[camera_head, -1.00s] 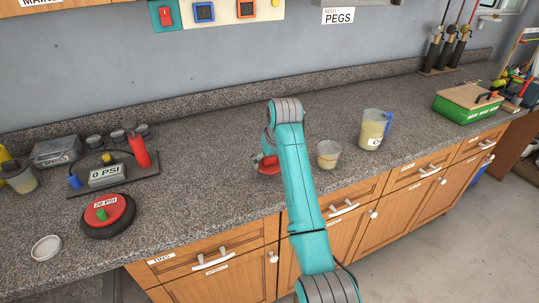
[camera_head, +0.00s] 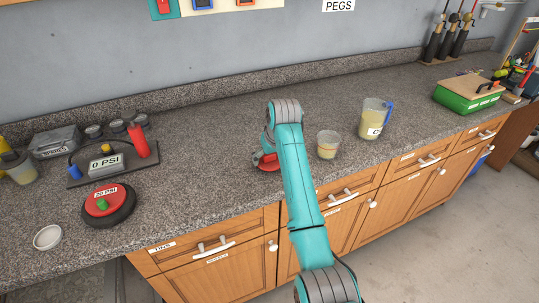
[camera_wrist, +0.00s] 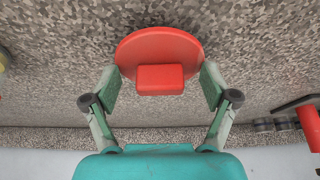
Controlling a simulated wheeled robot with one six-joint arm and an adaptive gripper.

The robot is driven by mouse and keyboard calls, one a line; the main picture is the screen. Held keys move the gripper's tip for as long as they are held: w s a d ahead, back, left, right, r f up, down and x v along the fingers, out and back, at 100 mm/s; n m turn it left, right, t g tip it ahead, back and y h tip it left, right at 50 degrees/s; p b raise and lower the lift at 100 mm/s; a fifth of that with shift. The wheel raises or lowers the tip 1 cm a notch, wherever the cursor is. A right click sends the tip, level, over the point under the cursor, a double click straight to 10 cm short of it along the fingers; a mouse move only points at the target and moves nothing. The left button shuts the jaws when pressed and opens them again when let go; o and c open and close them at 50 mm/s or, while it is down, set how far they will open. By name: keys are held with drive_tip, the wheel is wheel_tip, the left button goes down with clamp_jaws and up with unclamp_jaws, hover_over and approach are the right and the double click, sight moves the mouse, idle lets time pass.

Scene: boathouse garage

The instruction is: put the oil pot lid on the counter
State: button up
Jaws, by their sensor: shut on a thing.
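The oil pot lid is a red disc with a block-shaped red handle; it shows in the wrist view (camera_wrist: 160,52) between my fingers. In the head view the lid (camera_head: 269,164) shows as a red piece low over the middle of the counter (camera_head: 215,150), partly hidden behind my arm. My gripper (camera_wrist: 160,82) is shut on the lid's handle. In the head view my gripper (camera_head: 262,158) is mostly hidden by my teal wrist. I cannot tell whether the lid touches the counter. A jug of yellowish liquid (camera_head: 373,119) with a blue handle, its label only partly readable, stands to the right.
A clear cup (camera_head: 328,146) stands just right of my arm. A red-topped round gauge (camera_head: 108,204), a white dish (camera_head: 47,237) and a pump board (camera_head: 112,166) are at left. A green box (camera_head: 467,95) is at far right. Counter left of my gripper is clear.

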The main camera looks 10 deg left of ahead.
drive_tip(key=shift+f, duration=0.3)
drive_tip(key=shift+f, duration=0.25)
idle(0.4)
drive_tip(key=o, duration=0.8)
drive_tip(key=v, duration=1.2)
clamp_jaws()
